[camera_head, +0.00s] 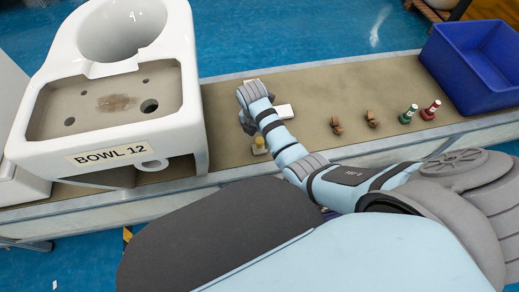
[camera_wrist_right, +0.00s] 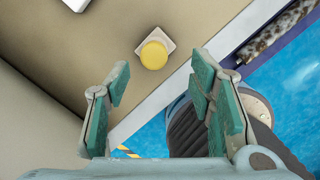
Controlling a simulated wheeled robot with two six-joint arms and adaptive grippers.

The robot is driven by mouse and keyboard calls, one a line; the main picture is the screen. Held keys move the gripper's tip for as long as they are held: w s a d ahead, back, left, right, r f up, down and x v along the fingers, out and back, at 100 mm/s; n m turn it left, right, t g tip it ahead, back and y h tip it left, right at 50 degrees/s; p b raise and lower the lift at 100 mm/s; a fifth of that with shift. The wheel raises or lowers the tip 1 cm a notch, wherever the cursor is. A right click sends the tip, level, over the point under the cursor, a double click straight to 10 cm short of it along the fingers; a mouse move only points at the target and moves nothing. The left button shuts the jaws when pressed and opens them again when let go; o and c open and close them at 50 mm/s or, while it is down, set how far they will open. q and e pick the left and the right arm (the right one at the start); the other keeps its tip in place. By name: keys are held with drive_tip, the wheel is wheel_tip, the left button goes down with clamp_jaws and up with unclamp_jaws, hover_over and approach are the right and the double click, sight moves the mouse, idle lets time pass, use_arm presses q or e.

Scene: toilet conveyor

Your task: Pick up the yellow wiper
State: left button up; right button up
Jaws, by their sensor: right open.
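The yellow wiper (camera_wrist_right: 154,54) shows in the right wrist view as a round yellow top on a pale square base. It rests on the tan conveyor top close to its near edge. In the head view it is small, left of my right forearm (camera_head: 259,142). My right gripper (camera_wrist_right: 160,78) is open and empty, its green-padded fingers apart, with the wiper showing beyond and between the fingertips. In the head view the right gripper (camera_head: 246,122) is partly hidden by its own wrist. My left gripper is not in view.
A white toilet bowl labelled BOWL 12 (camera_head: 110,160) stands at left. White blocks (camera_head: 284,111) lie beside my right wrist. Brown pieces (camera_head: 336,125), a green bottle (camera_head: 408,115), a red bottle (camera_head: 430,110) and a blue bin (camera_head: 470,75) are to the right. The conveyor's back middle is clear.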

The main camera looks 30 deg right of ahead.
sight(260, 140)
drive_tip(key=f+b, duration=0.2)
drive_tip(key=f, duration=0.1)
drive_tip(key=w+f+b, duration=0.1)
drive_tip(key=f+b, duration=0.1)
drive_tip(key=shift+d+f, duration=0.25)
drive_tip(key=shift+d, duration=0.05)
drive_tip(key=shift+w+r, duration=0.1)
drive_tip(key=shift+r, duration=0.05)
clamp_jaws()
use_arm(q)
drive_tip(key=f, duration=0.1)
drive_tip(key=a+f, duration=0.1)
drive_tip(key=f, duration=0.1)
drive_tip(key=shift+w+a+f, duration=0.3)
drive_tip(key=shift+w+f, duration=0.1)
